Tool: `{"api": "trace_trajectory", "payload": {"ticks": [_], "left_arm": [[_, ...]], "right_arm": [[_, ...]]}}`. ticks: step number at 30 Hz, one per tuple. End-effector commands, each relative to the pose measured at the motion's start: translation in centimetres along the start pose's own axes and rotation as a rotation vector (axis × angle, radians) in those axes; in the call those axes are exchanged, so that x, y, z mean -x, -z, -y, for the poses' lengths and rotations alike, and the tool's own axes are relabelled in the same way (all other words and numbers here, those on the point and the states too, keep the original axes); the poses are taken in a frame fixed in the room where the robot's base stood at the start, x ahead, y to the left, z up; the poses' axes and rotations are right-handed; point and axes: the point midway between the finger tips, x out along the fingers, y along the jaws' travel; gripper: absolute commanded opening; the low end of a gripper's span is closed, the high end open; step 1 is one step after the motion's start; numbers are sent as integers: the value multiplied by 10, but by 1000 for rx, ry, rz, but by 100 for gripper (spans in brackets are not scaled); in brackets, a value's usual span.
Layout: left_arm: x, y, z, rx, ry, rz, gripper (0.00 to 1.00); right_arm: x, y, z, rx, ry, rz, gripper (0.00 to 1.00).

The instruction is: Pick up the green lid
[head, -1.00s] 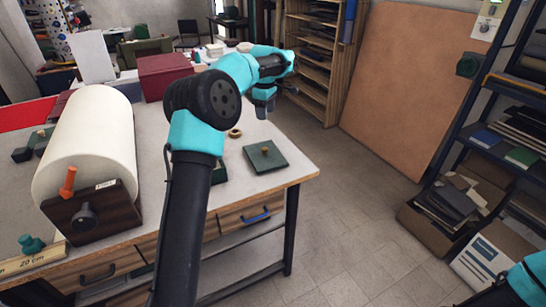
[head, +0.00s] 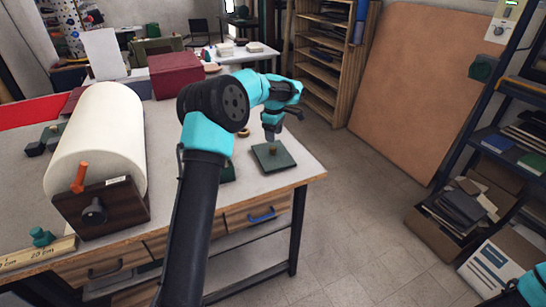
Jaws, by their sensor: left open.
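The green lid (head: 281,161) is a flat square plate with a small brass-coloured knob (head: 273,150) in its middle. It lies on the table near the right front corner. My left gripper (head: 271,134) is just above the lid, pointing down over its back part near the knob. It is open and looks empty; whether it touches the knob is hard to tell. A dark green thing (head: 228,171) beside the lid is mostly hidden by my left arm. My right arm shows only as a piece at the bottom right corner; its gripper is out of view.
A large white roll on a dark wooden holder (head: 103,206) stands at the table's left. A dark red box (head: 176,75) stands at the back. A tan ring (head: 244,132) lies behind the lid. The table (head: 304,166) ends just right of the lid.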

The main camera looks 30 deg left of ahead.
Motion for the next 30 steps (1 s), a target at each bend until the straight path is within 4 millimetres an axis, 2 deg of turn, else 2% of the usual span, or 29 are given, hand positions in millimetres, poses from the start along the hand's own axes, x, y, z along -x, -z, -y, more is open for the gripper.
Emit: {"api": "trace_trajectory", "payload": {"ticks": [3, 6, 20, 30], "left_arm": [[-18, 0, 0, 0, 2, 0, 57], [-26, 0, 0, 0, 1, 0, 57], [-34, 1, -1, 0, 1, 1, 57], [-75, 5, -3, -1, 1, 0, 57]], "right_arm": [[0, 0, 0, 0, 0, 0, 43], [0, 0, 0, 0, 0, 0, 43], [0, 0, 0, 0, 0, 0, 43], [0, 0, 0, 0, 0, 0, 43]]}}
